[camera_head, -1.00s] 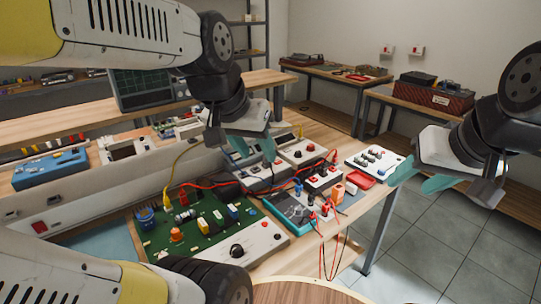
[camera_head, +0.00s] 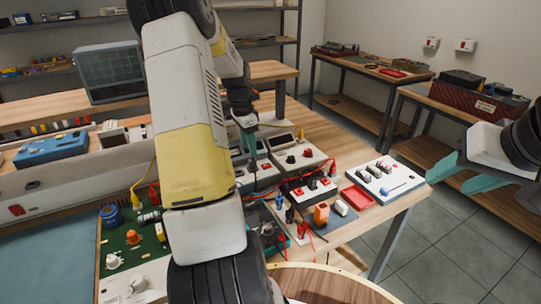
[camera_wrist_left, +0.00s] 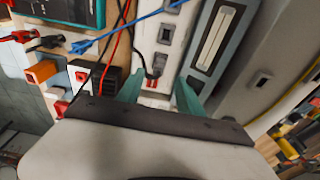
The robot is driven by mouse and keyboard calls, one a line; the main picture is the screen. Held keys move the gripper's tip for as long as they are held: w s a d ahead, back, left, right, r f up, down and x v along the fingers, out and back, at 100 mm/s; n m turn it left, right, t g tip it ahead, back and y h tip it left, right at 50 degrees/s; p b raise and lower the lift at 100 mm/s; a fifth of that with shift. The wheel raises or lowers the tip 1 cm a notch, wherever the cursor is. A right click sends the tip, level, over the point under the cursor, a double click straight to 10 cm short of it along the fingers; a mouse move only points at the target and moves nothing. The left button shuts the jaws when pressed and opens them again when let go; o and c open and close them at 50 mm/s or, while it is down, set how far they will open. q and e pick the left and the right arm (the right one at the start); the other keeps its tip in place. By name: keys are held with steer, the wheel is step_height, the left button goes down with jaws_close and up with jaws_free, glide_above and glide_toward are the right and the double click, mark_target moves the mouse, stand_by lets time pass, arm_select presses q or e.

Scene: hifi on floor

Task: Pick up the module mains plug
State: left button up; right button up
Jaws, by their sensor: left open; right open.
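My left gripper (camera_head: 247,140) is open and reaches down over the modules at the back of the bench. In the left wrist view its teal fingertips (camera_wrist_left: 160,92) stand apart over the end of a white module (camera_wrist_left: 170,35). A small black plug-like piece on a dark cord (camera_wrist_left: 154,74), with red beside it, shows just beyond the gap between them. It may be the module mains plug, but I cannot tell for certain. In the head view my left arm and gripper hide that spot. My right gripper (camera_head: 462,175) is open and empty, off the bench's right side.
A white switch module (camera_head: 378,178), a red tray (camera_head: 358,199) and an orange block (camera_head: 321,214) stand right of the arm. A green circuit board (camera_head: 128,238) lies left. Red and black leads (camera_wrist_left: 115,40) cross close to the left gripper.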

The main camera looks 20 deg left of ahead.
mark_target(252, 160)
arm_select(q)
steer(key=f, duration=0.6)
steer(key=shift+w+d+f, duration=0.25)
steer(key=shift+d+f, duration=0.05)
steer(key=shift+d, duration=0.05)
jaws_close()
